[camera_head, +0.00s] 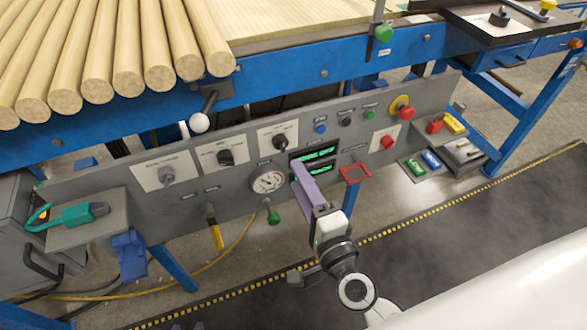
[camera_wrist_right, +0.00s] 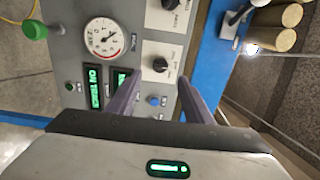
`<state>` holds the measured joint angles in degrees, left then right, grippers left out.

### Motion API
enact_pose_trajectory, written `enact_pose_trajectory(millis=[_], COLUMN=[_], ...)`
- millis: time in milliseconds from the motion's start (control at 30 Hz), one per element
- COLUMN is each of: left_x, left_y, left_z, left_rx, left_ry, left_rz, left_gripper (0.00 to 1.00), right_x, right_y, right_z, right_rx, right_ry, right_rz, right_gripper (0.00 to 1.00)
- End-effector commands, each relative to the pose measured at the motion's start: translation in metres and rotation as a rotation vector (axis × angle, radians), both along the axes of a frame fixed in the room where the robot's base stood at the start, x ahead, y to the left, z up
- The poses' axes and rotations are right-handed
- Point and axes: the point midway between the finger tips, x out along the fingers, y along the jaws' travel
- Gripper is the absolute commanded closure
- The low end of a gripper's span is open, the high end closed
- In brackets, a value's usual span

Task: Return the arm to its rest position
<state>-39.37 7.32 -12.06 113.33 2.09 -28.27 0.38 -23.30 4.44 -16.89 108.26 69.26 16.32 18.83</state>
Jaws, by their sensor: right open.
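My right arm (camera_head: 338,248) comes in from the lower right in the head view. Its gripper (camera_head: 299,166) reaches up in front of the grey control panel (camera_head: 235,180), by the green displays (camera_head: 318,152). In the right wrist view, the two purple fingers of the gripper (camera_wrist_right: 159,77) stand apart with nothing between them. A blue button (camera_wrist_right: 153,101) and a black knob (camera_wrist_right: 160,65) show beyond the fingers. I cannot tell whether the fingertips touch the panel. My left gripper is not in view.
A round gauge (camera_head: 268,181) and a green-knobbed lever (camera_head: 273,217) are left of the gripper. A red square frame (camera_head: 355,173) juts out at its right. Wooden rods (camera_head: 120,45) lie above on the blue-framed table. Dark floor matting (camera_head: 440,235) lies clear below right.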

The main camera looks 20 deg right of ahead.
Motion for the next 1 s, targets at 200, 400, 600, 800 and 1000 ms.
enact_pose_trajectory(millis=[200, 400, 600, 800, 1000], left_x=[0.0, 0.0, 0.001, 0.001, 0.001], left_y=[0.0, 0.0, -0.001, -0.001, -0.001], left_z=[0.0, 0.001, 0.001, 0.001, 0.002], left_rx=[0.001, 0.0, 0.0, -0.001, -0.001], left_ry=[0.0, -0.001, -0.002, -0.003, -0.004], left_rz=[-0.001, -0.001, -0.001, -0.001, -0.001], left_gripper=[0.69, 0.69, 0.69, 0.69, 0.69], right_x=[-0.005, -0.004, -0.004, -0.012, -0.051], right_y=[0.0, 0.0, 0.001, 0.036, 0.086], right_z=[0.001, 0.0, 0.001, 0.015, 0.002], right_rx=[0.0, 0.0, -0.004, -0.174, -0.616], right_ry=[-0.001, -0.001, -0.001, -0.012, 0.056], right_rz=[0.0, 0.0, 0.005, 0.189, 0.554], right_gripper=[0.54, 0.54, 0.54, 0.54, 0.54])
